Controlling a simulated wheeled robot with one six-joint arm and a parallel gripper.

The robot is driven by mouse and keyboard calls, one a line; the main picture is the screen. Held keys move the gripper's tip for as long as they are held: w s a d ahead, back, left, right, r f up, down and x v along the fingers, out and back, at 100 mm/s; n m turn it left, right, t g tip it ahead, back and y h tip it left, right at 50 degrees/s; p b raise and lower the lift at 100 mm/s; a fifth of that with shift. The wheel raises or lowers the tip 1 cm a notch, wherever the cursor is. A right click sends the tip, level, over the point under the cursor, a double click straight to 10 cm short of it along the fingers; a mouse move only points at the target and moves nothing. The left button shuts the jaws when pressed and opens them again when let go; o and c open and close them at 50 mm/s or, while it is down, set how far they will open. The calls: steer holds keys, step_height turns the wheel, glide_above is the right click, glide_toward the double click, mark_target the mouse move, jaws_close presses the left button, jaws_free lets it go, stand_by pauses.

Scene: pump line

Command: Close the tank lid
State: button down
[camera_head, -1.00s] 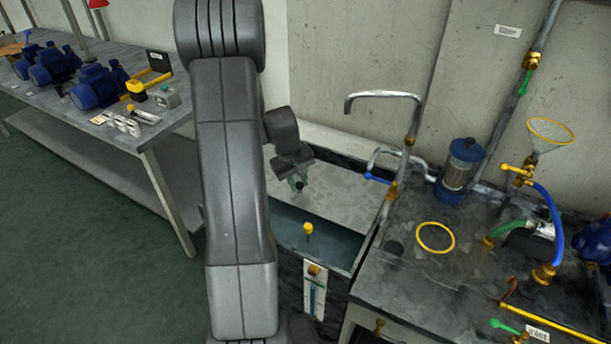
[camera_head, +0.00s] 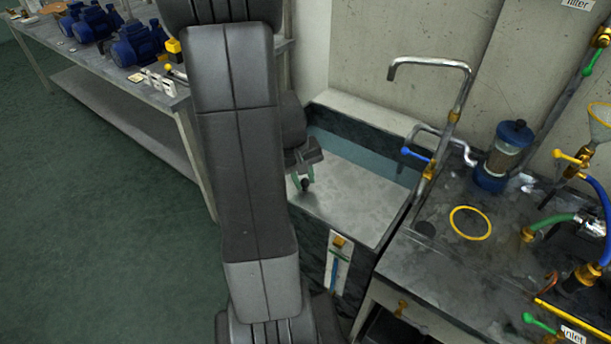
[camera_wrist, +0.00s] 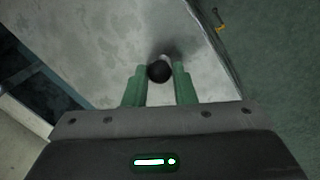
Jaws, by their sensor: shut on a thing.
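The tank (camera_head: 325,243) is a dark-walled trough below the wall. Its lid (camera_head: 352,198) is a flat mottled grey plate that lies over the front and middle of the tank. A strip of teal water (camera_head: 372,160) shows open behind it, along the back. In the wrist view the lid (camera_wrist: 110,58) fills the middle, with a dark gap at the left. My gripper (camera_head: 303,176) is over the left part of the lid. Its green fingers are shut on the lid's round black knob (camera_wrist: 159,71), one on each side. My arm hides the tank's left end.
A bench (camera_head: 400,268) stands right of the tank, with a yellow ring (camera_head: 470,223), a blue-capped filter (camera_head: 503,155) and pipes. A bent spout (camera_head: 430,62) rises beside the tank. A table with blue pumps is at the left. Green floor is free between.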

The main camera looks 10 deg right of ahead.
steer(key=c, duration=1.5)
jaws_free()
steer(key=shift+s, duration=0.1)
steer(key=shift+c, duration=0.2)
steer(key=o, duration=0.3)
steer(key=shift+a, duration=0.25)
steer(key=shift+o, duration=0.2)
steer(key=shift+r, duration=0.5)
step_height(320, 180, up, 13)
steer(key=a+p, duration=0.1)
steer(key=a, duration=0.1)
steer(key=shift+s+a+f, duration=0.2)
steer(key=shift+a, duration=0.05)
steer(key=d+f, duration=0.1)
steer(key=f, duration=0.8)
steer(key=d+f+b, duration=0.1)
steer(key=f, duration=0.3)
steer(key=shift+w+d+f, duration=0.2)
steer(key=shift+d+f, duration=0.1)
steer(key=shift+d, duration=0.05)
steer(key=shift+w+d, duration=0.1)
